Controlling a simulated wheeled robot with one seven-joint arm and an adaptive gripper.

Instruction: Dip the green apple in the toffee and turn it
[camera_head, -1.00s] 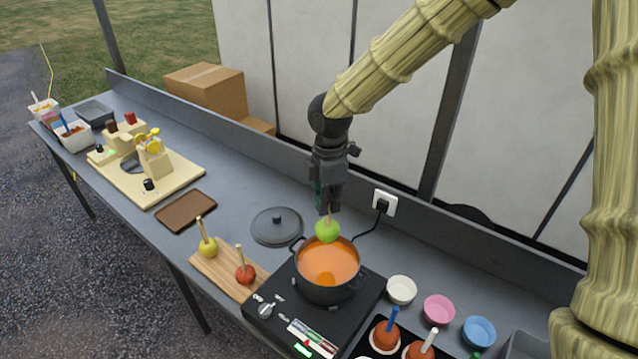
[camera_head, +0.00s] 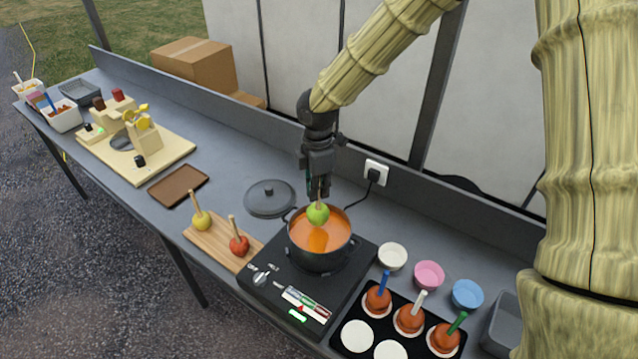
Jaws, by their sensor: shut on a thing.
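The green apple (camera_head: 317,213) hangs upright on its stick below my gripper (camera_head: 319,192), which is shut on the stick. The apple is over the back part of the black pot (camera_head: 319,262), in front of its far rim from this view. The orange toffee (camera_head: 318,239) fills much of the pot. I cannot tell whether the apple's underside touches the toffee. The apple's visible skin is plain green. The pot stands on a black hotplate (camera_head: 268,286).
A pot lid (camera_head: 270,197) lies left of the pot. A board (camera_head: 226,258) holds a yellow apple (camera_head: 201,220) and a red apple (camera_head: 239,245). Small bowls, including a pink one (camera_head: 429,275), and a black tray (camera_head: 376,343) with coated apples stand right. A socket (camera_head: 376,171) is behind.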

